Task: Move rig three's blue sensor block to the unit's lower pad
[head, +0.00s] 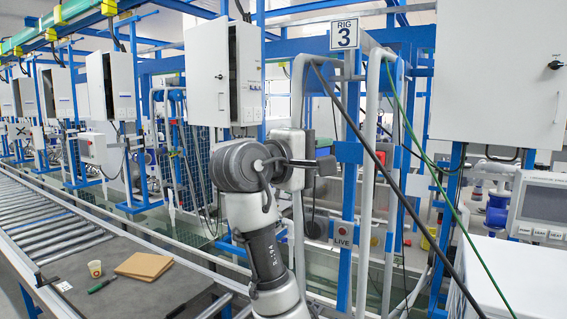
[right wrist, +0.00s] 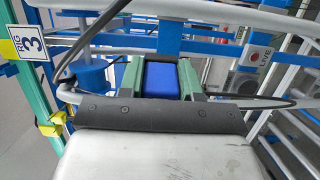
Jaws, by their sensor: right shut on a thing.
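My right gripper (head: 322,166) is raised in front of rig three's blue post in the head view. In the right wrist view its two green-edged fingers (right wrist: 160,72) are shut on the blue sensor block (right wrist: 161,82), which sits between them. The block cannot be made out in the head view. The rig three sign (head: 345,34) hangs above the post. A blue plate (head: 348,152) is on the post just right of the gripper. I cannot tell which part is the lower pad. My left gripper is not in view.
White pipes (head: 369,190) and black and green cables run close by.

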